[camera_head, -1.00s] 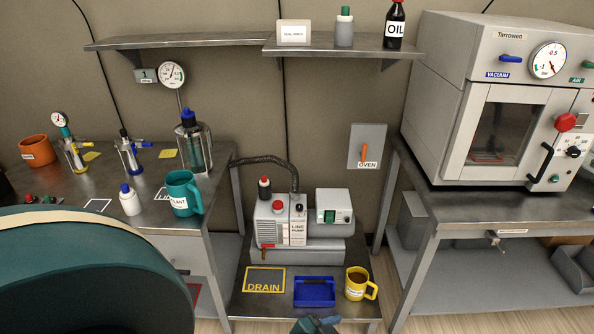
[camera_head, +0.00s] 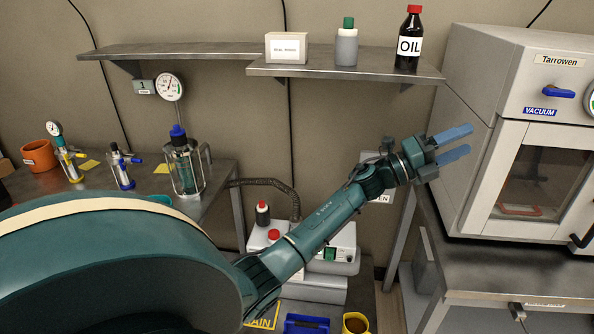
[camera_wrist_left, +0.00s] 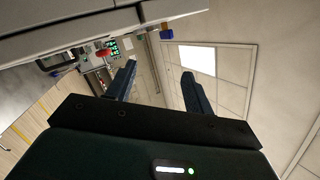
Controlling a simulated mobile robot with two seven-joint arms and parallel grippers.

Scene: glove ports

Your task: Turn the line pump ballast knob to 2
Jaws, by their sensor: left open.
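The line pump (camera_head: 258,242) stands low in the middle of the head view, with a red cap and a corrugated hose rising from its top. My left gripper (camera_head: 470,140) is open and empty, up and to the right of the pump, in front of the wall beside the oven. The left wrist view shows its two fingers apart (camera_wrist_left: 158,78) with nothing between them. My right gripper is not in view.
The Tarrowen vacuum oven (camera_head: 564,78) stands close to the right of my left gripper. A shelf (camera_head: 345,73) above holds a white box, a grey bottle and an oil bottle (camera_head: 409,40). A yellow mug (camera_head: 355,323) and blue tray (camera_head: 306,324) sit low in front.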

